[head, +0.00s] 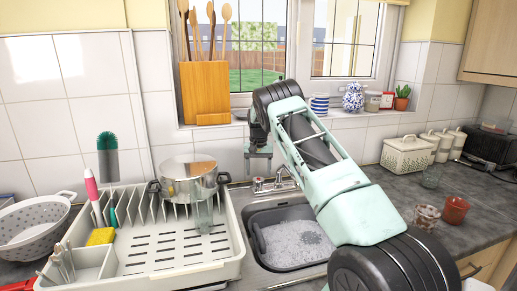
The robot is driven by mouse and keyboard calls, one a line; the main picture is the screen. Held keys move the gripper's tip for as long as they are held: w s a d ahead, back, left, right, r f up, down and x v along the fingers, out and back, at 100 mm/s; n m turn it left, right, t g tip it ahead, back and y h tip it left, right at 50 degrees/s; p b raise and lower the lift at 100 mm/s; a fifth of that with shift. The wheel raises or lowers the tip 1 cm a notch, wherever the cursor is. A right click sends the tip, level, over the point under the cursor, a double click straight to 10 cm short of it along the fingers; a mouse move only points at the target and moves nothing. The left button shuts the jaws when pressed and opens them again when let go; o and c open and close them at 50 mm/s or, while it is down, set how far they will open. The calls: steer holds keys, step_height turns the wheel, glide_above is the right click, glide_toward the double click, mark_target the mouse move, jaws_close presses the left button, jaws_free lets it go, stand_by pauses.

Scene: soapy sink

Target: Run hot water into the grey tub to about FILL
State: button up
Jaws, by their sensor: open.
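The grey tub (254,217) sits in the sink in the middle of the counter. Whitish, foamy-looking contents cover what I see of its inside; any FILL mark is too small to make out. The tap (262,186) stands behind the tub, with a red-marked part at its base. I cannot tell whether water runs from it. My gripper (258,172) is open and empty, pointing down above the tap. I cannot tell whether it touches the tap. My arm crosses the picture from lower right and hides the tub's right side.
A white dish rack (235,257) with a steel pot (188,182), yellow sponge (101,236) and brushes stands left of the sink. A colander (35,225) is at far left. Cups, including a red one (455,210), stand on the right counter. Jars line the windowsill behind.

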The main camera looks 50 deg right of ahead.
mark_target(258, 179)
step_height(258, 179, up, 13)
steer(key=b, duration=0.1)
steer(key=shift+b, duration=0.3)
stand_by(0.4)
